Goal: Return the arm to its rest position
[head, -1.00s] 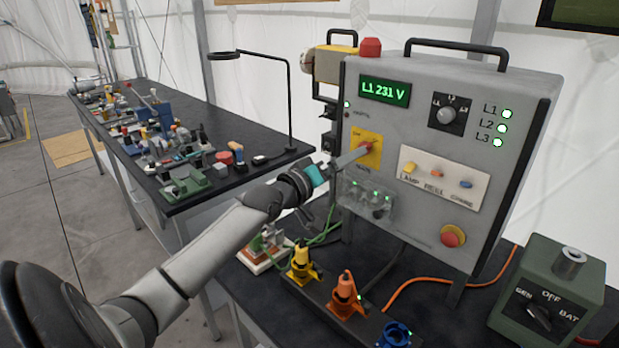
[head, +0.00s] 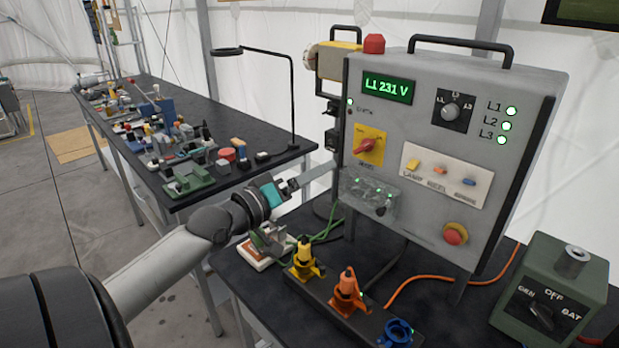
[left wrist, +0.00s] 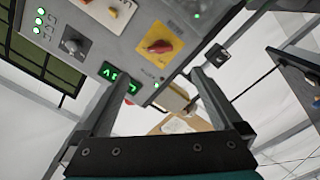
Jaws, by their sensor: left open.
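My left gripper (head: 320,177) is open and empty. Its arm reaches in from the lower left, and the gripper is in front of the left side of the grey control panel (head: 480,195). It is apart from the red rotary switch on the yellow plate (head: 370,146). In the left wrist view the two fingers (left wrist: 150,85) stand wide apart with nothing between them, and the red switch (left wrist: 158,46) shows beyond them. The panel display (head: 388,89) reads L1 231 V. The three lamps L1, L2 and L3 (head: 507,126) are lit. My right gripper is not seen.
Yellow, orange and blue connectors (head: 347,293) stand on the near bench below the panel. A green box with a selector (head: 550,295) is at the right. A side bench (head: 250,120) holds many small parts and a ring lamp (head: 268,55). Open floor lies at the left.

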